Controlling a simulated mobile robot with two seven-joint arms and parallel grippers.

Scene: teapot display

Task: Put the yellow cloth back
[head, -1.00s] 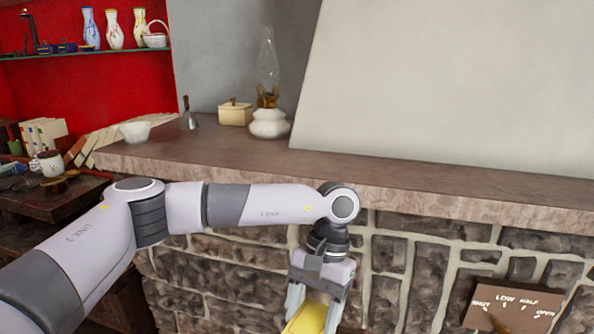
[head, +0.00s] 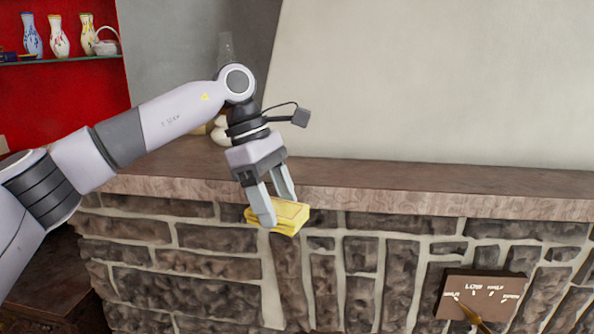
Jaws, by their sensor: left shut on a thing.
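The yellow cloth (head: 290,216) is a folded, block-like bundle in the middle of the head view. My left gripper (head: 275,212) points down and is shut on the cloth, one finger on each side of it. The cloth shows in front of the stone wall, just below the front edge of the mantel shelf (head: 420,190) in the picture. I cannot tell how far it is from the shelf edge. My right gripper is not in view.
The shelf top right of my left arm is bare. A white lamp base (head: 218,133) and its glass chimney stand partly hidden behind my left arm. A brown damper plate (head: 481,298) with a lever is on the stone wall (head: 385,265) at lower right. Vases (head: 59,36) stand upper left.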

